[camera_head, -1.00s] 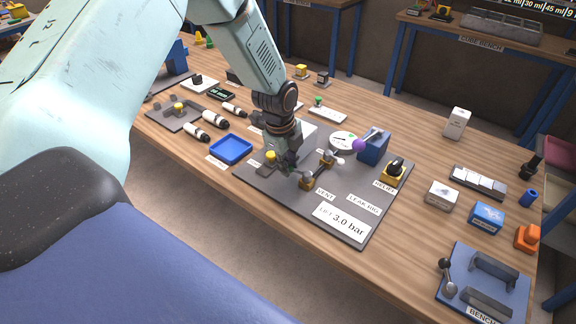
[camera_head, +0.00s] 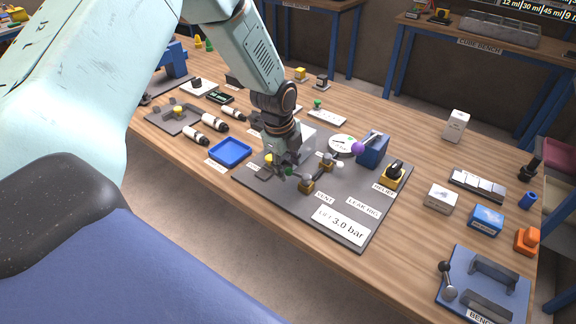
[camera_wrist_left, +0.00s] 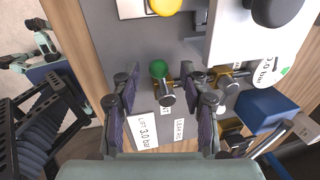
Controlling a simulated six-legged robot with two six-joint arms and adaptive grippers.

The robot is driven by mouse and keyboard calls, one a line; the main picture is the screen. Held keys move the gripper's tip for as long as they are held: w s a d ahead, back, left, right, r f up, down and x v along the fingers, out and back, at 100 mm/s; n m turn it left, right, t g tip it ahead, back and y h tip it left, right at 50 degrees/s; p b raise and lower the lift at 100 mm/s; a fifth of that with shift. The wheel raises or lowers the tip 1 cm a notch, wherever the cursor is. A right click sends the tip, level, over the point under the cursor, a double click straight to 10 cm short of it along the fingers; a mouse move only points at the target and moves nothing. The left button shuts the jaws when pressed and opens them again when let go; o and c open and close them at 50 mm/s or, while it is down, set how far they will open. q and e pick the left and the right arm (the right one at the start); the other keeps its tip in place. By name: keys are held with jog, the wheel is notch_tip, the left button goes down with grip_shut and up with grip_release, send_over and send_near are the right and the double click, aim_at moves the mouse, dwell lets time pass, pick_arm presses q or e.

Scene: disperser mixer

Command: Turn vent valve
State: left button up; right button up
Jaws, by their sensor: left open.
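The vent valve (camera_head: 306,186) is a small brass body with a grey round stem, beside the VENT label on the dark leak rig plate (camera_head: 349,232). A green knob (camera_head: 288,171) shows on its left side, partly hidden by my gripper. In the left wrist view the green knob (camera_wrist_left: 159,69) and the brass valve body (camera_wrist_left: 168,92) lie between the fingers. My left gripper (camera_head: 284,163) is open over the knob side of the valve; it also shows in the left wrist view (camera_wrist_left: 161,80). I cannot tell whether a finger touches the knob. My right gripper is not in view.
A second brass valve (camera_head: 327,162) with a white knob stands close behind the vent valve. The gauge (camera_head: 342,143) and a blue block (camera_head: 373,150) with a purple-knobbed lever are further back. A yellow knob (camera_wrist_left: 165,5) is near the gripper. A blue tray (camera_head: 231,151) lies left of the plate.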

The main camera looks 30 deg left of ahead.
pick_arm(q)
notch_tip(320, 180, up, 11)
jog(key=s, duration=0.2)
jog(key=shift+s, duration=0.1)
dwell(0.6)
